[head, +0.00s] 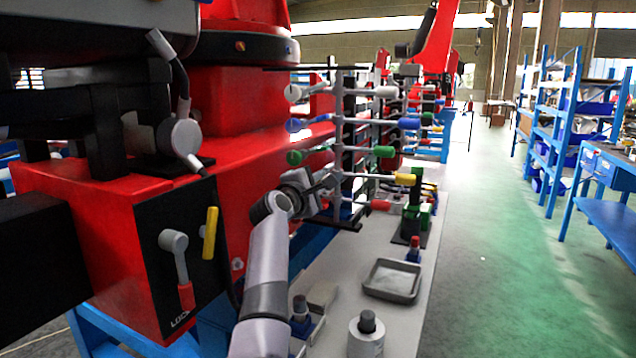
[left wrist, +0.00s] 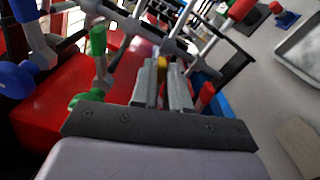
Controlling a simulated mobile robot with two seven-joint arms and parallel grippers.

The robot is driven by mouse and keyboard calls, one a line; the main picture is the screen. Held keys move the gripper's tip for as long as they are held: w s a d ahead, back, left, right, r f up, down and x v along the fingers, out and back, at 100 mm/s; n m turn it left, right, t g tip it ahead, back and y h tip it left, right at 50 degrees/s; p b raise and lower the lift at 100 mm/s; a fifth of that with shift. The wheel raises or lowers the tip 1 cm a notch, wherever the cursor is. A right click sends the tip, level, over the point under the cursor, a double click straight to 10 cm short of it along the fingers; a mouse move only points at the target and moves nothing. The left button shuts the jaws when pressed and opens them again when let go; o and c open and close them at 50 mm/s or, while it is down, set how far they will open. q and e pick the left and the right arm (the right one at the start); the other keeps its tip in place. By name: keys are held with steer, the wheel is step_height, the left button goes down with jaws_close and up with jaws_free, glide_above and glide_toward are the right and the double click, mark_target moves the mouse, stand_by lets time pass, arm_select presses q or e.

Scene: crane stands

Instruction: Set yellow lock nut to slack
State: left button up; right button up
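A wire-like rack carries rods with coloured ends, white, blue, green, yellow and red. In the head view a yellow sleeve (head: 406,180) sits on the rack's right side. In the left wrist view a small yellow part (left wrist: 161,65) shows between my fingertips; most of it is hidden by the fingers. My left gripper (head: 322,181) is at the left side of the rack, just below a green end. In the wrist view its fingers (left wrist: 162,72) flank the yellow part with a narrow gap; I cannot tell whether they press on it. My right gripper is not visible.
Green ends (head: 295,157) lie just above the gripper, and a red one (left wrist: 205,98) is close beside the fingers. The red machine body (head: 110,215) fills the left. A grey tray (head: 391,281) and a white canister (head: 366,338) stand on the bench.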

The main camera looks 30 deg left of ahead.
arm_select(q)
jaws_close()
steer(key=shift+f, duration=0.1)
steer(key=shift+f+m+p, duration=0.15)
steer(key=shift+f+m, duration=0.4)
steer(key=shift+m, duration=0.7)
steer(key=shift+f+m+p, duration=0.15)
steer(key=shift+f+m, duration=0.4)
steer(key=shift+m, duration=0.75)
steer(key=shift+f+m+p, duration=0.15)
steer(key=shift+f+m, duration=0.4)
steer(key=shift+m, duration=0.7)
steer(key=o, duration=0.5)
jaws_free()
steer(key=shift+o, duration=0.2)
